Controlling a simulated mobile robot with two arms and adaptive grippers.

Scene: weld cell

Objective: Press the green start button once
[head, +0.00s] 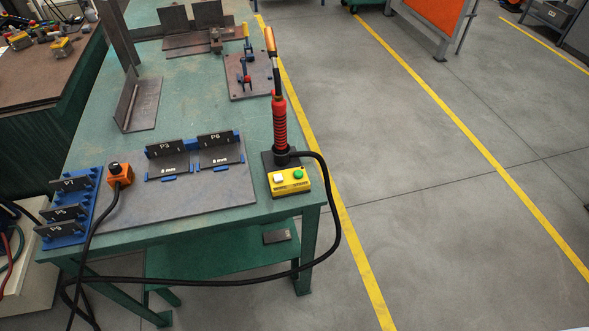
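The green start button (298,174) is a small round cap on the right part of a yellow button box (289,186). The box stands at the near right corner of the green table (215,223), just in front of the welding torch stand. Neither of my grippers is in the head view, and nothing touches or covers the green button.
A red-handled torch (279,120) stands upright behind the box, its black cable (333,205) looping off the table's right edge. An orange box (120,173), blue racks (72,218) and plates lie to the left.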

